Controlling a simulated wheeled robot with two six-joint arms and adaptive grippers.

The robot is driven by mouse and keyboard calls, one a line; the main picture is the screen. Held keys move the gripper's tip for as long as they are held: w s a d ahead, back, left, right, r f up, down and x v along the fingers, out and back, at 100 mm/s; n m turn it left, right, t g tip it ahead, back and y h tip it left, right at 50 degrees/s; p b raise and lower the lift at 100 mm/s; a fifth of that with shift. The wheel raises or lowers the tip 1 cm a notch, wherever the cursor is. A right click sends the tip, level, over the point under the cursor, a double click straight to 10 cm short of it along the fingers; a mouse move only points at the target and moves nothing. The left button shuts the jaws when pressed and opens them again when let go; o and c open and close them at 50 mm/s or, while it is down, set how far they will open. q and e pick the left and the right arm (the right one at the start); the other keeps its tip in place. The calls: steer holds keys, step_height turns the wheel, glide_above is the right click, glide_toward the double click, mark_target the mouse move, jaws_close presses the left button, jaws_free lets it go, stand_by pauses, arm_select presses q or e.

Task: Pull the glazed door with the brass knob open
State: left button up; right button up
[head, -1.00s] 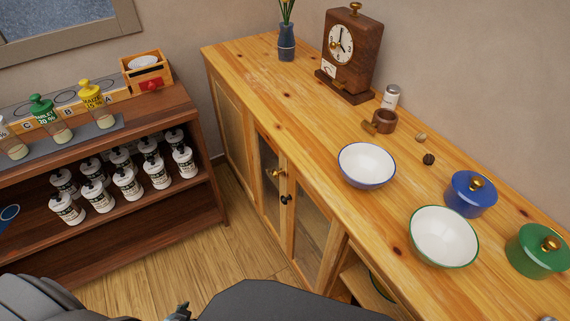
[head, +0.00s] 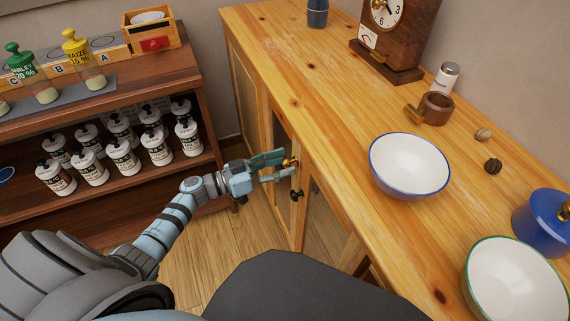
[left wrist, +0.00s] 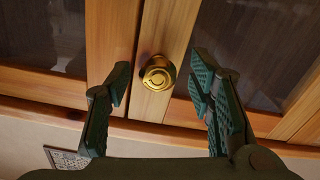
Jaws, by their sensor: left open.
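The glazed door with the brass knob is in the front of the wooden cabinet; its brass knob (head: 290,162) is partly behind my left gripper in the head view. In the left wrist view the brass knob (left wrist: 158,74) sits on the door's wooden stile, between my fingers and a little beyond their tips. My left gripper (head: 279,166) is open, with one finger on each side of the knob; it also shows in the left wrist view (left wrist: 160,85). I see no finger closed on the knob. The door looks shut. My right gripper is not in view.
A neighbouring glazed door (head: 324,222) has a black knob (head: 296,195) close to the left gripper. The cabinet top (head: 300,80) holds bowls (head: 410,165), a clock (head: 392,35) and pots. A dark wood shelf (head: 200,85) with several white bottles stands at the left.

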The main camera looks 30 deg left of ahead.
arm_select(q)
steer(key=shift+w+d+r, duration=0.15)
steer(key=shift+w+d, duration=0.2)
steer(key=shift+d, duration=0.05)
jaws_close()
